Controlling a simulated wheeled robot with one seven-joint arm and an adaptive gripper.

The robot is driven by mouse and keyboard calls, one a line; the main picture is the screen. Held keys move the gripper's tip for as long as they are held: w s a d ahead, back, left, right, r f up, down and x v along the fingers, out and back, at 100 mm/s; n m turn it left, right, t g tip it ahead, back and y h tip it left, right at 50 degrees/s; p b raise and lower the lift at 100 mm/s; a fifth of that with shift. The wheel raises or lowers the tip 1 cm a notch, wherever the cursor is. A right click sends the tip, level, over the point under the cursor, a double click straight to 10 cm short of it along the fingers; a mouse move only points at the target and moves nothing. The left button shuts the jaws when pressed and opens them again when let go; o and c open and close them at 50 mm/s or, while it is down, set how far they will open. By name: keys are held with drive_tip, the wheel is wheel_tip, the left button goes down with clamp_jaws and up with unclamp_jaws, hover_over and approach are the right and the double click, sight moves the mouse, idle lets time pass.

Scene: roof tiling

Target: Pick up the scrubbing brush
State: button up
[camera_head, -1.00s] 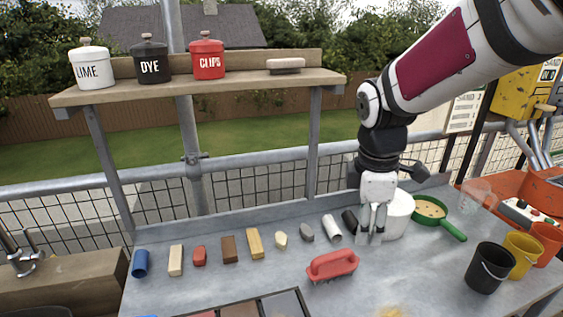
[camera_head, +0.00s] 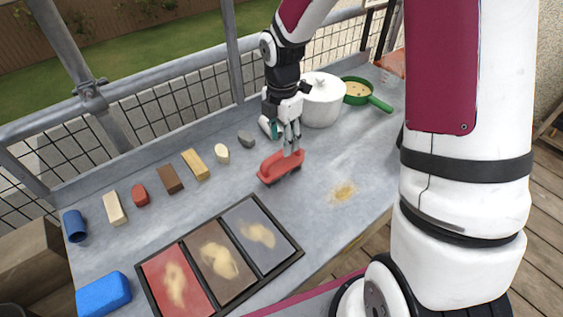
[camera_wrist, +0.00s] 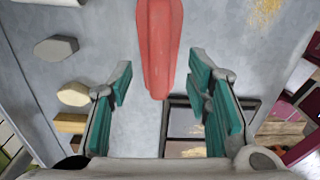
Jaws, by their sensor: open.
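The scrubbing brush (camera_head: 281,166) is red with a raised handle and lies on the grey worktop in the head view. My gripper (camera_head: 291,148) points down at the brush's far right end, close above or around its handle; I cannot tell if it touches. In the wrist view the red brush (camera_wrist: 160,50) runs from the top edge down between the two green-padded fingers. My gripper (camera_wrist: 163,90) is open there, with a gap on both sides of the brush.
A white lidded pot (camera_head: 322,103) and a green sieve (camera_head: 366,93) stand behind my gripper. Several small blocks (camera_head: 170,179) line the back left. A framed tray (camera_head: 297,255) with three dusty panels and a blue sponge (camera_head: 104,295) lie in front. Clear worktop with a sandy patch (camera_head: 344,192) is to the right.

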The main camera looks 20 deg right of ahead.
sight(283, 161)
drive_tip(key=shift+f, duration=2.9)
drive_tip(key=shift+c, duration=0.6)
clamp_jaws()
